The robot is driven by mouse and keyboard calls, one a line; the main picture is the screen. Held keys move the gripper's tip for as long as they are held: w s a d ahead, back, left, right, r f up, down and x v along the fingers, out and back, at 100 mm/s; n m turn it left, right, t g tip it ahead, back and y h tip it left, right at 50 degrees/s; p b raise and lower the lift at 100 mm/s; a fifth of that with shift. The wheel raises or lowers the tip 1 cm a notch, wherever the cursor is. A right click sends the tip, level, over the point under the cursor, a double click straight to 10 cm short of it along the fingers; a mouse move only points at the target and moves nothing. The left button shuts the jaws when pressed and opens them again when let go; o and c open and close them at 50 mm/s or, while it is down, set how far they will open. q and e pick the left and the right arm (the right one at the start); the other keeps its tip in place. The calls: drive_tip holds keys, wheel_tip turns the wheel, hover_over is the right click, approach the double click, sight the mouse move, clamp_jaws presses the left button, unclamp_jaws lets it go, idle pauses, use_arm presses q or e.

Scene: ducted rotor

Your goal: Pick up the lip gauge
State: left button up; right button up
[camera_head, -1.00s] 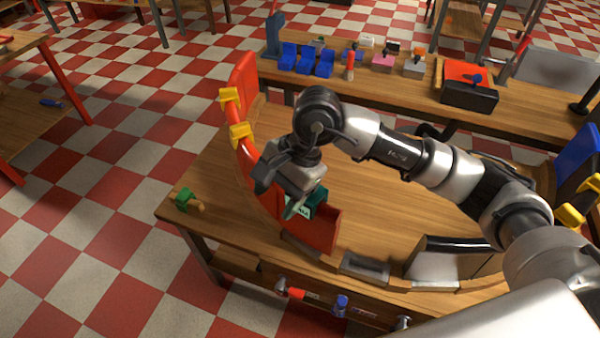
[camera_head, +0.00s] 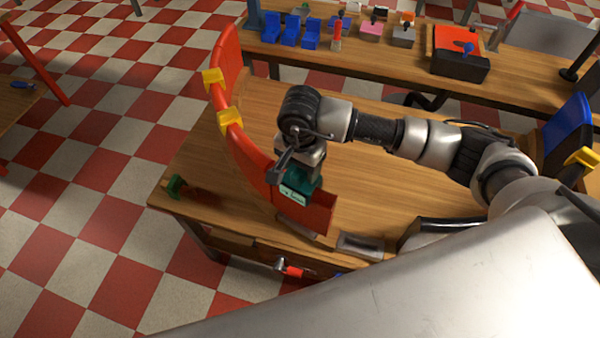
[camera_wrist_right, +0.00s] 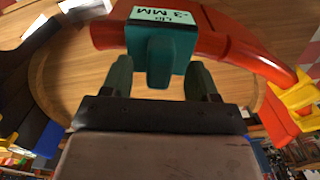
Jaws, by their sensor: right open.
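The lip gauge (camera_head: 299,189) is a teal block with a pale label. It sits at the red curved duct segment (camera_head: 252,155) on the wooden table. In the right wrist view the gauge (camera_wrist_right: 148,42) shows its label, with "3 MM" readable, and a narrow teal tab pointing toward my gripper. My right gripper (camera_wrist_right: 160,80) is open, with one finger on each side of the tab. My left gripper is not in view.
Yellow clamps (camera_head: 230,120) sit on the red segment's rim. A green-handled tool (camera_head: 176,187) lies at the table's left corner. A blue segment (camera_head: 567,130) stands at the right. The table's middle (camera_head: 350,185) is bare beneath my arm. A second bench with parts stands behind.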

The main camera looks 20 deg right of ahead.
drive_tip(key=shift+s+f, duration=0.1)
drive_tip(key=shift+f, duration=0.75)
drive_tip(key=shift+c, duration=1.7)
clamp_jaws()
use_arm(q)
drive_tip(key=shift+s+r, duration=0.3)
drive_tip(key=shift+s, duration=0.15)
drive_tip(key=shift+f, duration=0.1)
use_arm(e)
drive_tip(key=shift+r, duration=0.2)
